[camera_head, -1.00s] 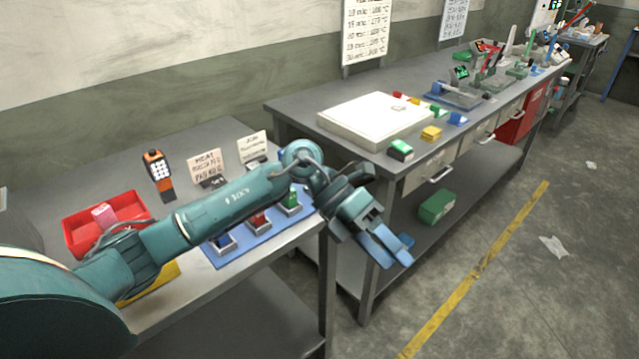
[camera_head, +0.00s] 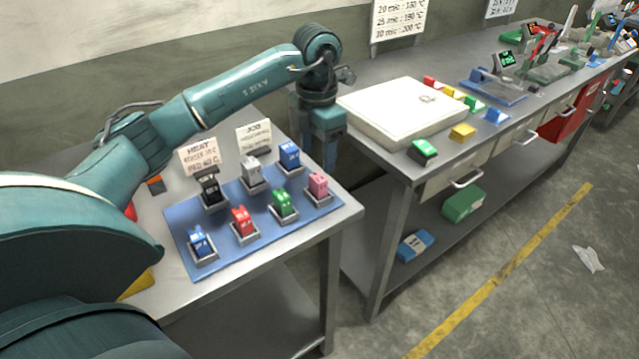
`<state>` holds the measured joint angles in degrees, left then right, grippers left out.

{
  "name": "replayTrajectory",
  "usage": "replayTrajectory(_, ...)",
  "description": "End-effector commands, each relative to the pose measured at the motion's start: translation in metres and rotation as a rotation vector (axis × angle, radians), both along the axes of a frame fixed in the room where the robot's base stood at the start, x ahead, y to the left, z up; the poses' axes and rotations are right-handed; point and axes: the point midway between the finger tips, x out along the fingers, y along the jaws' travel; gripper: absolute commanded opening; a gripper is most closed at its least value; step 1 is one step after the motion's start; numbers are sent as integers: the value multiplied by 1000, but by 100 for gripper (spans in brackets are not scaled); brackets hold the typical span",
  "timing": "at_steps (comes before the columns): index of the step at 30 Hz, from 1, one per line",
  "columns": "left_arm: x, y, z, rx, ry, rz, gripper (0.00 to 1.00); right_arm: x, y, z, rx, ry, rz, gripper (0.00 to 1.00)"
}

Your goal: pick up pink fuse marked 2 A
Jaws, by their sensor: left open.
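A pink fuse (camera_head: 318,185) stands in a grey holder at the right end of a blue mat (camera_head: 180,239) on the near bench. Its marking is too small to read. My left gripper (camera_head: 328,160) hangs jaws down, just behind and slightly right of the pink fuse in the picture. It is open and seems empty, apart from the fuse. My right gripper is out of view.
Several other fuses stand on the mat, including a green fuse (camera_head: 283,203) and a red fuse (camera_head: 243,222). Two cards stand behind them. A second bench carries a white board (camera_head: 400,112).

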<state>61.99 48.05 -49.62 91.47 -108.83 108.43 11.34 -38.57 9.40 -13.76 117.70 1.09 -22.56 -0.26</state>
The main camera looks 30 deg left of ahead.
Motion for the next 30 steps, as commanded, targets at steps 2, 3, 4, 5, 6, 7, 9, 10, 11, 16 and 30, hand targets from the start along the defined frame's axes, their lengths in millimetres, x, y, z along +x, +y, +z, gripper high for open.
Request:
replayTrajectory(2, 0, 0, -12, 0, 3, 0, 58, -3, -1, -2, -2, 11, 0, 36)
replayTrajectory(3, 0, 0, -16, -1, 1, 0, 58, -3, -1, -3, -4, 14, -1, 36)
replayTrajectory(4, 0, 0, -19, -1, 0, -1, 58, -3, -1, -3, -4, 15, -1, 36)
replayTrajectory(5, 0, 0, -21, -1, 0, -1, 58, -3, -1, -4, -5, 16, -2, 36)
replayTrajectory(6, 0, 0, -24, -1, 0, -1, 58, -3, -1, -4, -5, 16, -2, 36)
replayTrajectory(7, 0, 0, -25, -1, 0, -1, 58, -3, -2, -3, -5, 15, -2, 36)
replayTrajectory(9, 0, 0, -30, -1, 0, -1, 58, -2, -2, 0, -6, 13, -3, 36)
replayTrajectory(10, 0, -1, -33, -1, 0, -1, 58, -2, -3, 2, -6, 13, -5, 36)
replayTrajectory(11, -1, -1, -37, -1, 3, -1, 58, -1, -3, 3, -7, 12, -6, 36)
replayTrajectory(16, -1, -1, -64, -2, 3, 0, 58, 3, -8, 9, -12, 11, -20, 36)
replayTrajectory(30, 0, -1, -77, -2, -1, -1, 50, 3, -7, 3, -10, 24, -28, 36)
